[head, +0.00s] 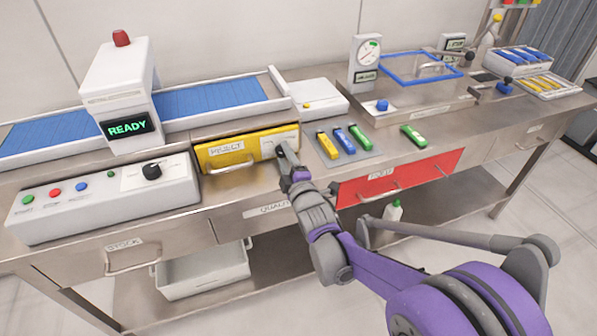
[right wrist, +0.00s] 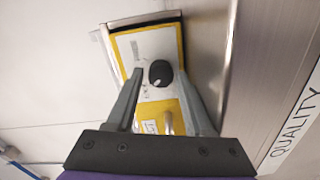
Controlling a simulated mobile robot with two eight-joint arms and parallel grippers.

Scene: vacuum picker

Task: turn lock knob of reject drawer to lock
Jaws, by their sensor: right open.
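The reject drawer (head: 225,153) is the yellow front labelled REJECT, set in the bench below the blue conveyor; it looks shut. Its bar handle (head: 232,168) is on the left part of the front. The lock knob (right wrist: 160,73) is a dark round knob on a pale plate in the right wrist view; in the head view my gripper hides it. My right gripper (head: 283,153) is at the right end of the drawer front. In the right wrist view its two fingers (right wrist: 163,88) are apart, one on each side of the knob, with gaps visible. My left gripper is out of view.
A control box (head: 105,200) with buttons and a black dial stands left of the drawer. A grey tray (head: 345,150) with coloured sticks lies to the right. A red drawer (head: 400,178) is further right. A READY display (head: 128,127) stands above the conveyor.

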